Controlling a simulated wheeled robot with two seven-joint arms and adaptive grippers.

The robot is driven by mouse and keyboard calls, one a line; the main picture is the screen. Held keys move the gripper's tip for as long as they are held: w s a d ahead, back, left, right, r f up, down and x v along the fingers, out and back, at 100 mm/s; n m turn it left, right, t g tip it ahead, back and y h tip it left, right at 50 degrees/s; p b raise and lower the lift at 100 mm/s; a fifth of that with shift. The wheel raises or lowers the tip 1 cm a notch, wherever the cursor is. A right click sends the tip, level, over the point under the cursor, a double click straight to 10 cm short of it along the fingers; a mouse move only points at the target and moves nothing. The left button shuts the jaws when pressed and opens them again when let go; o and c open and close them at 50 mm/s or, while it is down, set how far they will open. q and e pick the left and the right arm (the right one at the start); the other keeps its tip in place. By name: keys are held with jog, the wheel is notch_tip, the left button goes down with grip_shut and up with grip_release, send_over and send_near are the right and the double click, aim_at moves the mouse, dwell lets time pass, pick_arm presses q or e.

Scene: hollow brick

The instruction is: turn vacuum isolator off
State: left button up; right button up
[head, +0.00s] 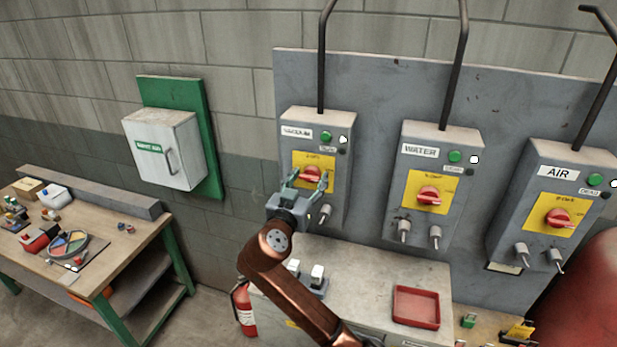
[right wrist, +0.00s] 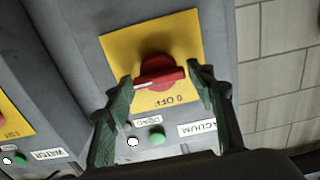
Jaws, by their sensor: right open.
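The vacuum isolator is a grey box labelled VACUUM (head: 297,131), leftmost on the panel. Its red rotary knob (head: 312,173) sits on a yellow plate (head: 328,160). In the right wrist view, the knob (right wrist: 158,70) shows its handle bar lying nearly level, with a pale mark at one end. "0 OFF" is printed on the yellow plate (right wrist: 117,50), upside down. My right gripper (head: 306,181) is open in front of the knob. Its green fingers stand on either side of the handle; contact cannot be told. My left gripper is out of view.
The WATER box (head: 408,180) and AIR box (head: 517,200) stand to the right with similar red knobs. Below them is a bench with a red tray (head: 416,307). A white cabinet (head: 165,150) hangs left, above a cluttered worktable (head: 110,240).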

jog(key=shift+c, duration=0.3)
jog(key=c, duration=0.8)
